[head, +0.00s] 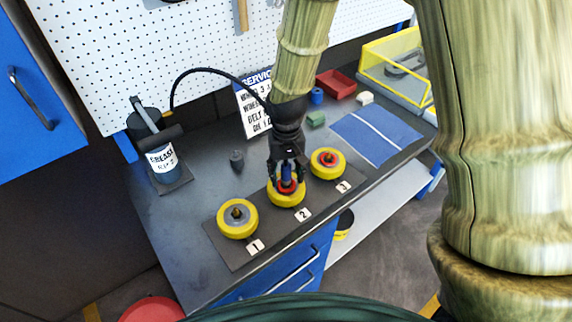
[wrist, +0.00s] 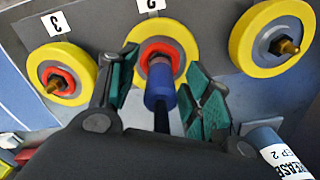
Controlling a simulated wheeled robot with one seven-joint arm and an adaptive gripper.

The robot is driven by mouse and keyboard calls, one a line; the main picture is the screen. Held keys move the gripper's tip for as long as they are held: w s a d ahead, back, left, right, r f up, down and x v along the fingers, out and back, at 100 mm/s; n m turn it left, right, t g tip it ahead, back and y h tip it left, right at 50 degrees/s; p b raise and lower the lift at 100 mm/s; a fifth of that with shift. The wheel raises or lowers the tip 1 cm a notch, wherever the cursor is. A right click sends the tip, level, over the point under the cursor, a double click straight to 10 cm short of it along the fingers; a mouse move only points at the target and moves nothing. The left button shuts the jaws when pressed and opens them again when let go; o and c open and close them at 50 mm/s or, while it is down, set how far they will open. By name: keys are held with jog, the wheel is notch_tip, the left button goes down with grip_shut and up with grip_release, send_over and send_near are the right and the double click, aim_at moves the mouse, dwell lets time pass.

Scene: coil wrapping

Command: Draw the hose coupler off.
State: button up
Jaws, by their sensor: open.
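The blue hose coupler (head: 286,173) stands at the centre of the yellow wheel marked 2 (head: 287,200), inside its red ring. In the wrist view the coupler (wrist: 160,84) has the black hose (wrist: 162,119) running from its near end. My gripper (head: 287,167) is open above wheel 2. In the wrist view, the green-padded fingers of my gripper (wrist: 160,92) stand on either side of the coupler, with visible gaps. The fitting under the coupler is hidden.
Wheel 1 (head: 238,233) has a grey hub and bare brass tip; wheel 3 (head: 340,164) has a red ring. The grease pail (head: 161,163) stands at left, its hose (head: 205,71) arching toward my arm. A service sign (head: 252,113) and small grey piece (head: 237,159) stand behind.

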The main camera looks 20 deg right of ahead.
aim_at(286, 164)
jog(key=shift+f, duration=0.15)
grip_shut()
jog(key=c, duration=0.9)
grip_release()
grip_shut()
jog(key=shift+r, duration=0.2)
jog(key=shift+r+p, duration=1.85)
jog(key=shift+r, duration=0.1)
